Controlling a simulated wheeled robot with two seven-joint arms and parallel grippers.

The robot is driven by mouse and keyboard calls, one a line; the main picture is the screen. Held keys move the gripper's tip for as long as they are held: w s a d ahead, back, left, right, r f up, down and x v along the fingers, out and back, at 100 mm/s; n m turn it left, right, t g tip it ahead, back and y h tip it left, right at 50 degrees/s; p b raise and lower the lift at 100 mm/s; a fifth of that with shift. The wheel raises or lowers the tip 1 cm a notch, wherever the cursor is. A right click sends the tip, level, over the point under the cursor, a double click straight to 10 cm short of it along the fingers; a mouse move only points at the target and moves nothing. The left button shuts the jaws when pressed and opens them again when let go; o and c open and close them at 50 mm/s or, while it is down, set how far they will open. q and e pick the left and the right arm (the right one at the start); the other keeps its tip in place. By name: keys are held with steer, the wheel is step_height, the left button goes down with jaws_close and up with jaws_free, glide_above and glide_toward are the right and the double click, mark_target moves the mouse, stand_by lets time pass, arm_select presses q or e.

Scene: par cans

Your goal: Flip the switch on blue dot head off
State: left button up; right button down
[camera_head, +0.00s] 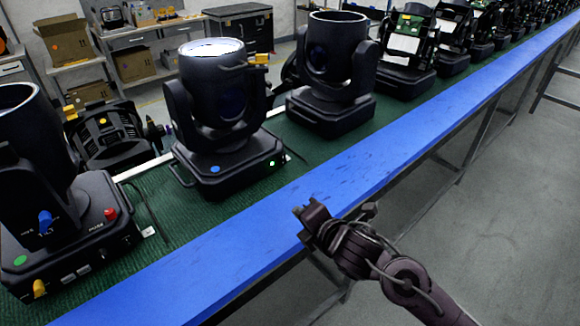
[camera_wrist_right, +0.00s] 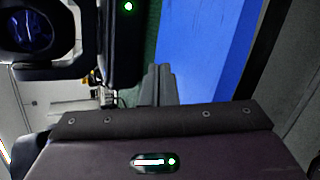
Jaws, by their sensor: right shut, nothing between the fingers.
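The blue dot head is a black moving-head light (camera_head: 222,115) with a blue dot (camera_head: 215,169) on the front of its base. A small green light (camera_head: 272,163) glows on the right part of that base. I cannot make out the switch itself. In the right wrist view the head's base (camera_wrist_right: 105,45) is at upper left, with a lit green spot. My right gripper (camera_head: 306,212) is over the blue bench edge, to the right of and nearer than the blue dot head, apart from it. Its fingers (camera_wrist_right: 160,75) are shut and empty. My left gripper is not in view.
A green-dot head (camera_head: 60,225) with coloured knobs stands at left. Another black head (camera_head: 330,75) stands close behind on the right, with several more further along. The blue edge (camera_head: 240,252) of the green-topped bench is clear. Open floor (camera_head: 500,220) lies at right.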

steer(key=w+n, duration=0.1)
steer(key=n, duration=0.2)
steer(key=w+n+y, duration=0.1)
steer(key=w+n, duration=0.1)
steer(key=n, duration=0.1)
steer(key=w+r+n+y, duration=0.1)
steer(key=n, duration=0.2)
steer(key=shift+w+d+r+g, duration=0.1)
steer(key=shift+w+d+g, duration=0.1)
steer(key=shift+w+g, duration=0.2)
steer(key=w+d+n, duration=0.1)
steer(key=n, duration=0.1)
steer(key=w+d+n, duration=0.2)
steer(key=n, duration=0.1)
steer(key=w+d+r+n+g, duration=0.1)
steer(key=d+n, duration=0.1)
steer(key=shift+w+r+n, duration=0.1)
steer(key=shift+w+n, duration=0.1)
steer(key=shift+n, duration=0.1)
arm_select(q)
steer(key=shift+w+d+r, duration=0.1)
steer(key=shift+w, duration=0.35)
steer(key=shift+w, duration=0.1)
arm_select(e)
steer(key=shift+a, duration=0.15)
